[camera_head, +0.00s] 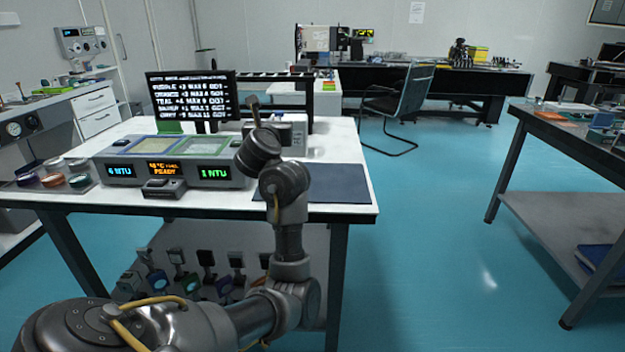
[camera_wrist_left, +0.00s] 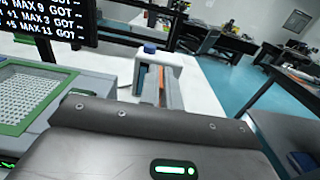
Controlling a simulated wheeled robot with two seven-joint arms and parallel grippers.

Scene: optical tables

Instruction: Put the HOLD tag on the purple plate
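I cannot pick out a HOLD tag in either view. On the left end of the table, small round dishes sit on a clear tray (camera_head: 88,189). The front-left dish (camera_head: 27,180) looks dark purple, but its colour is hard to be sure of. My left gripper (camera_head: 252,103) is raised above the back of the table, in front of the white box (camera_head: 293,128) and right of the screen. Its fingers are too small and dark to read. My right gripper is not in view.
A screen (camera_head: 192,95) with text lines stands behind a grey unit (camera_head: 135,171) with lit displays. A dark mat (camera_head: 335,184) on the table's right is bare. In the left wrist view, a white holder with a blue top (camera_wrist_left: 150,49) has orange inside.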

